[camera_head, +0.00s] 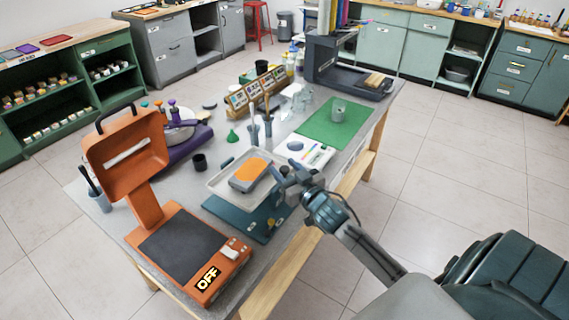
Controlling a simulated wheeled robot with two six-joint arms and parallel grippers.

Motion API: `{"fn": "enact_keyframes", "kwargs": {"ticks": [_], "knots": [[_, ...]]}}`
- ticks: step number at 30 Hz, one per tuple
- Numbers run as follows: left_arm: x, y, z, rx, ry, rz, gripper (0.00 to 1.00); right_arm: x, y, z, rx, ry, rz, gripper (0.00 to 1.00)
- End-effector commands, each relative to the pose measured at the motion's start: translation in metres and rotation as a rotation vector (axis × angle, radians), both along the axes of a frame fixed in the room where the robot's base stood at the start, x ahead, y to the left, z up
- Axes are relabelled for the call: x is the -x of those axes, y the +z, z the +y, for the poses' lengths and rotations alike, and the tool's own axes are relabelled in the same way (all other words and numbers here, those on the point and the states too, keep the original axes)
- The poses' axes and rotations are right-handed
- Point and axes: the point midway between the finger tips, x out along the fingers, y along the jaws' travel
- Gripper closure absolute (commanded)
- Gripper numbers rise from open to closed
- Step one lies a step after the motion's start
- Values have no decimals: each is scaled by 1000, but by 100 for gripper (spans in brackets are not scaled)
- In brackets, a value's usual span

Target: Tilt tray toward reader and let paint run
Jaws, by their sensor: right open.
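A shallow light grey tray (217,184) lies on the table, seemingly flat. In it sits a dark grey block-like thing with an orange top (251,169); I cannot tell whether the orange is wet paint. My right gripper (284,178) is open and empty at the tray's right edge, over or beside it; I cannot tell whether they touch. It hides part of the tray's right side. An orange device (195,252) with a dark flat plate, a raised orange head and an "OFF" label stands at the front left. I cannot tell which thing is the reader. My left gripper is out of view.
A dark teal board (262,228) lies under or beside the tray's near side. A cup with brushes (253,136), a white palette card (304,151) and a green mat (333,122) with a glass (338,110) lie beyond. A small black cup (199,162) stands left of the tray.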

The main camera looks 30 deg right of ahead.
Motion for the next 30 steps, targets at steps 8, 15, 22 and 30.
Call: {"fn": "enact_keyframes", "kwargs": {"ticks": [8, 15, 22, 30], "knots": [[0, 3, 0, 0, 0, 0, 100, -7, 0, 1, 0, 1, -1, 53], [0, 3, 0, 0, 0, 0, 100, -7, 0, 0, 0, 1, -1, 77], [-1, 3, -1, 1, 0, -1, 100, -7, 0, 0, 0, 0, 0, 100], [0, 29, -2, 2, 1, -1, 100, -13, 4, -13, -131, -1, 56, 100]]}}
